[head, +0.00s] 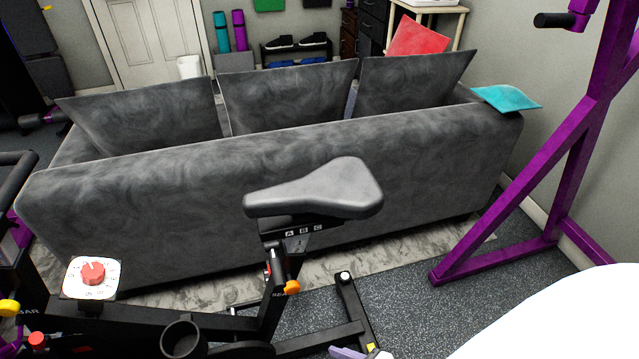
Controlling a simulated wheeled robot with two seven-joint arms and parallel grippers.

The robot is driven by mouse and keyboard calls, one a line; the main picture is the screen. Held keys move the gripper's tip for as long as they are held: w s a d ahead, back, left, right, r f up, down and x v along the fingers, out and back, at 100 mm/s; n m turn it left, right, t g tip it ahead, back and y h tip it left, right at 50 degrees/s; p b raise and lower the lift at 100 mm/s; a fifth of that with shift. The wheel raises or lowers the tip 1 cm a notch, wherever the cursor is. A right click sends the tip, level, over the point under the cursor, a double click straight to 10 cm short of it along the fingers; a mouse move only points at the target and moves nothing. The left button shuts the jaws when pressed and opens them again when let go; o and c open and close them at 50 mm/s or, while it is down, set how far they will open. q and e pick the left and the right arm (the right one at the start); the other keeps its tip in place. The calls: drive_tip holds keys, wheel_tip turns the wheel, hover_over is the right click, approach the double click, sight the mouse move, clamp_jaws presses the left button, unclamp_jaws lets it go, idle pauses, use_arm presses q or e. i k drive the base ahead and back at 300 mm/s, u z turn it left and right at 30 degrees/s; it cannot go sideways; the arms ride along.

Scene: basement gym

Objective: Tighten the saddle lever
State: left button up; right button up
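The exercise bike's grey-black saddle (325,190) is in the middle of the head view, in front of the sofa back. Under it is a black slide piece marked A, B, C (303,231). An orange knob (291,287) sits on the seat post beside partly hidden lettering that seems to begin "SEA". A dark upright part with a little red (268,268) is just above and left of the knob. I cannot tell which part is the saddle lever or how tight it is.
A grey sofa (150,205) stands close behind the bike. A red dial on a white plate (93,273) and a black cup holder (183,338) are at lower left. A purple rack (545,170) stands at right. Speckled floor (415,300) shows right of the bike.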

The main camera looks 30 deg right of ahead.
sight(278, 281)
drive_tip(key=u, duration=2.55)
drive_tip(key=k, duration=1.05)
drive_tip(key=z, duration=1.95)
